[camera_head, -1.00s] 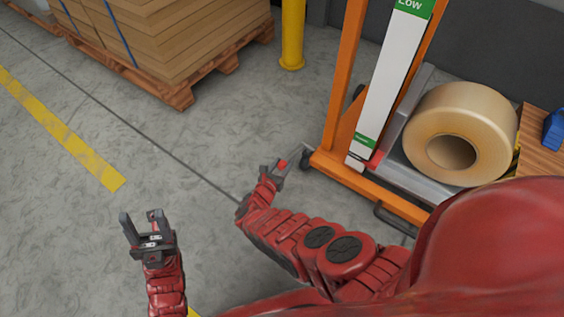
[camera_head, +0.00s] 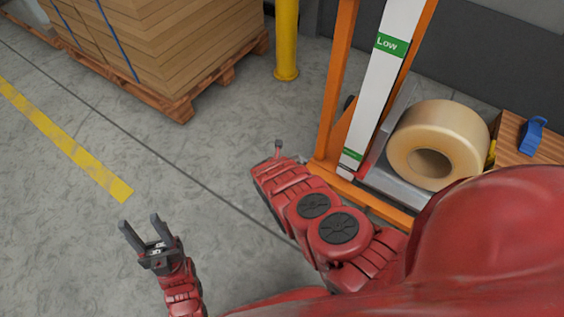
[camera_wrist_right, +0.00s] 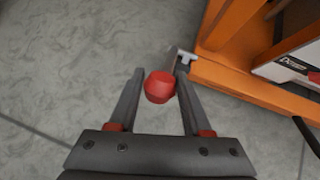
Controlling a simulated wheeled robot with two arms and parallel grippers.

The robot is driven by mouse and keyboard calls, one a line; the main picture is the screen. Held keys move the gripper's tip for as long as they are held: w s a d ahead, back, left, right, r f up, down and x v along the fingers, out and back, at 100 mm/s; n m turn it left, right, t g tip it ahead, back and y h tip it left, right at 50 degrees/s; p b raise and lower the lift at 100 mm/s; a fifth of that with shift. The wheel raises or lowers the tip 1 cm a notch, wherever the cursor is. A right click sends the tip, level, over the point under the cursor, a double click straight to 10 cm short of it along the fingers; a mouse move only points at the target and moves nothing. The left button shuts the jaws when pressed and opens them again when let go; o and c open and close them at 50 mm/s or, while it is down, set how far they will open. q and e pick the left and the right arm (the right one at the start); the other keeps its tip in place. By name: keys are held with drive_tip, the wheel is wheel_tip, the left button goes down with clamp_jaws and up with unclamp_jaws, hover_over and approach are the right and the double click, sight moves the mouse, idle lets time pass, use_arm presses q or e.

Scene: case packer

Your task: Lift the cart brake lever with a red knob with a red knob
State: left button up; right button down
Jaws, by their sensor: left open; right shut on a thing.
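In the right wrist view the red knob (camera_wrist_right: 160,87) of the brake lever sits between the fingers of my right gripper (camera_wrist_right: 160,72), which is shut on it. A short grey lever part (camera_wrist_right: 179,57) shows just beyond the knob, close to the orange cart frame (camera_wrist_right: 225,75). In the head view my right forearm hides the knob and most of the right gripper, near the foot of the orange cart (camera_head: 330,120). My left gripper (camera_head: 138,228) is open and empty above the floor at the lower left.
The cart carries a large tan roll (camera_head: 450,125) and a tall white panel marked "Low" (camera_head: 372,95). A yellow post (camera_head: 286,40) and a pallet (camera_head: 185,108) of stacked cardboard (camera_head: 150,40) stand behind. The floor at left is clear, with a yellow line (camera_head: 70,150).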

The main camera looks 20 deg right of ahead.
drive_tip(key=shift+w+d+r, duration=0.15)
drive_tip(key=shift+r, duration=0.1)
idle(0.3)
drive_tip(key=shift+c, duration=1.8)
unclamp_jaws()
drive_tip(key=p+v, duration=1.7)
drive_tip(key=p, duration=0.1)
drive_tip(key=shift+r, duration=0.3)
drive_tip(key=shift+d, duration=0.1)
